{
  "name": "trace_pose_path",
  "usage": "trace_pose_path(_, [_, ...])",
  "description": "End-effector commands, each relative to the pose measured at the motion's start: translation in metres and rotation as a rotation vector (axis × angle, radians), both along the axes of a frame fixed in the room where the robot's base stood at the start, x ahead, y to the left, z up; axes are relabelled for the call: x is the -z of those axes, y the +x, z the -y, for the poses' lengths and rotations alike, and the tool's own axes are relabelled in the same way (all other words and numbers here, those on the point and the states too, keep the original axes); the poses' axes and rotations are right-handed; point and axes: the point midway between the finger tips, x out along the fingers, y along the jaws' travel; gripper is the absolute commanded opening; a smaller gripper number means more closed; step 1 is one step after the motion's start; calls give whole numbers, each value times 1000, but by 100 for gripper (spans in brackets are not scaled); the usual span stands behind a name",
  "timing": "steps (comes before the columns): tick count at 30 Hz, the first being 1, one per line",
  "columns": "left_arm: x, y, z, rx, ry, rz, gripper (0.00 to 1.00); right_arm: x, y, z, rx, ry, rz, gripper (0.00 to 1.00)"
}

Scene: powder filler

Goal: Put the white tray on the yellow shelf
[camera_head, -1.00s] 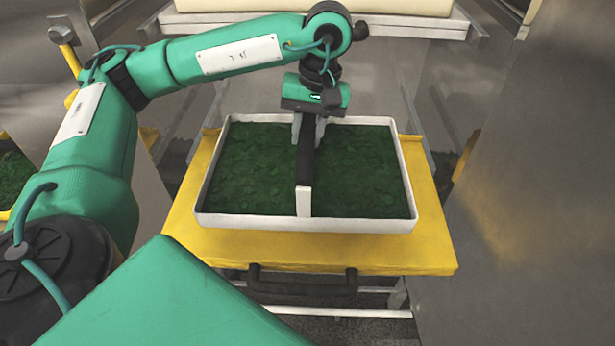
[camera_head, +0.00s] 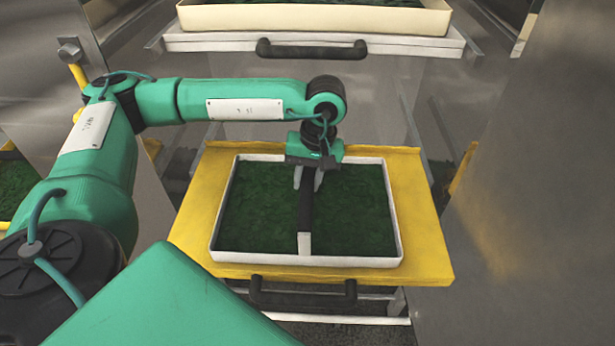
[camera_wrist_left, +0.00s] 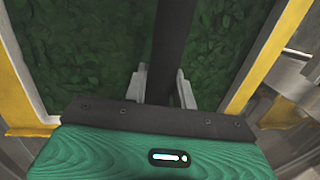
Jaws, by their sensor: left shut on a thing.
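The white tray (camera_head: 305,260) is filled with dark green leafy material and has a black bar (camera_head: 305,215) across its middle. It lies level over the yellow shelf (camera_head: 430,272), within the shelf's edges; I cannot tell for sure whether it touches the surface. My left gripper (camera_head: 308,185) is above the tray and shut on the black bar. In the left wrist view the gripper (camera_wrist_left: 165,88) has one finger on each side of the bar (camera_wrist_left: 172,40), with yellow shelf strips (camera_wrist_left: 22,100) beyond the tray's rim. My right gripper is not in view.
A black handle (camera_head: 302,292) is on the shelf's front edge. Above and behind, another tray (camera_head: 310,18) stands on a white shelf (camera_head: 220,42) with its own handle (camera_head: 310,49). Metal walls (camera_head: 540,180) flank the shelf on both sides.

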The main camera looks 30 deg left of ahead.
Motion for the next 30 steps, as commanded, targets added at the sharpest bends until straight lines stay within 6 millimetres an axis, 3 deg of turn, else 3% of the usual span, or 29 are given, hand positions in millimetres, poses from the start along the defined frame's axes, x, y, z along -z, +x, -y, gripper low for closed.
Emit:
trace_pose_path(3, [2, 0, 0, 0, -1, 2, 0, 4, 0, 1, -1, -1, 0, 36])
trace_pose_path(4, [2, 0, 0, 0, 0, 0, 30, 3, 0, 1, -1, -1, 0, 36])
trace_pose_path(7, [2, 0, 0, 0, 0, 0, 48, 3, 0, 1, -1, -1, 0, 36])
trace_pose_path(20, [-5, 1, 1, 0, -2, 2, 48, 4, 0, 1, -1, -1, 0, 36])
trace_pose_path(30, [-76, 12, 10, 2, -2, 5, 48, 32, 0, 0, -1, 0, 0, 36])
